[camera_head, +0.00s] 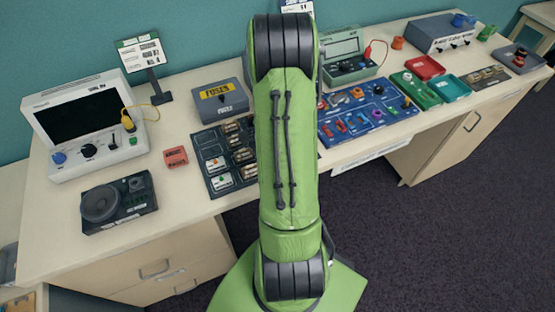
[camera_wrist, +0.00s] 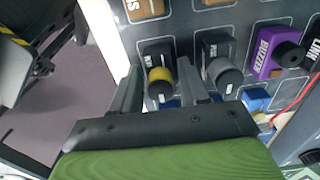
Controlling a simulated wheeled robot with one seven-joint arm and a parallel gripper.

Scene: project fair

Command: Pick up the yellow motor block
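The yellow motor block (camera_wrist: 159,72), a dark block with a yellow round end, sits on a panel in the wrist view. My gripper (camera_wrist: 158,82) is open. Its two dark fingers reach up on the left and right of the yellow end, with a gap between them. I cannot tell whether either finger touches the block. In the head view my green arm hides the gripper, and I cannot make out the motor block there.
A similar block with a grey end (camera_wrist: 220,66) sits close to the right finger, with a purple buzzer (camera_wrist: 276,50) beyond it. On the bench are a blue component board (camera_head: 345,132), a dark fuse board (camera_head: 205,150) and a grey fuse box (camera_head: 218,100).

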